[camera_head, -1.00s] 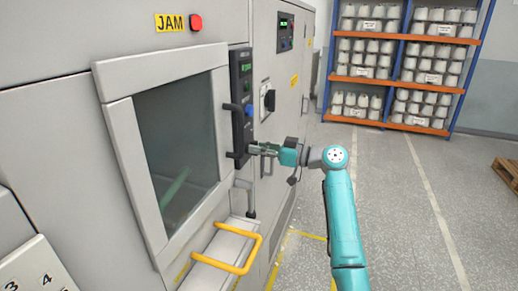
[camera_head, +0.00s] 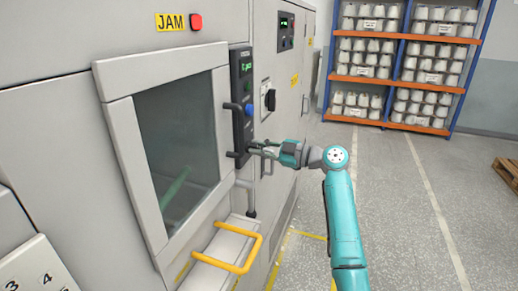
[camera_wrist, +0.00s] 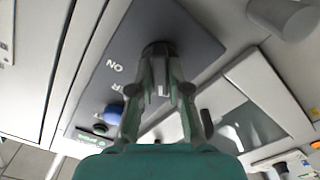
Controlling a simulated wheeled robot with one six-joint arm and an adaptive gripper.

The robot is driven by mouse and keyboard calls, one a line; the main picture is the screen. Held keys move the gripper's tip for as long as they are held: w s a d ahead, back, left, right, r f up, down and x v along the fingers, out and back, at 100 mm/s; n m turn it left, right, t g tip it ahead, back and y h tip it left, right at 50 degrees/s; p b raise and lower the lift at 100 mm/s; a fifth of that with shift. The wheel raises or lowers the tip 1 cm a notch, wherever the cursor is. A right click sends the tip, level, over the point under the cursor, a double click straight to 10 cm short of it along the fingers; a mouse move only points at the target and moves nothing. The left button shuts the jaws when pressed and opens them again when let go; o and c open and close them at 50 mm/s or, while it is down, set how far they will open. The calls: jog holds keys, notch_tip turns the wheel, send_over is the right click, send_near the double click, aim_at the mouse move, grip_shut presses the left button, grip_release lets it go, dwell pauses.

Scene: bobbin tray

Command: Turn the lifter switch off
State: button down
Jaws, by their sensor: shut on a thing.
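The lifter switch (camera_wrist: 157,48) is a dark round knob on the grey control panel (camera_wrist: 130,60), seen in the wrist view. Printed letters "ON" and part of another word stand left of it. My gripper (camera_wrist: 160,70) has its two fingers closed on the knob from either side. The fingers hide part of the knob, and I cannot tell its exact pointer position. In the head view my gripper (camera_head: 255,148) reaches the lower end of the dark panel (camera_head: 238,88), and the fingertips cover the switch there.
A blue button (camera_head: 249,110) sits above the switch on the panel. A dark door handle (camera_head: 229,132) and windowed door (camera_head: 180,145) are to the left. A yellow handle (camera_head: 240,268) juts out below. A black rotary switch (camera_head: 270,101) is to the right.

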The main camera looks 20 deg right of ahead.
dwell(0.5)
jog(key=c, duration=1.1)
grip_release()
jog(key=v, duration=1.2)
jog(key=shift+f, duration=0.1)
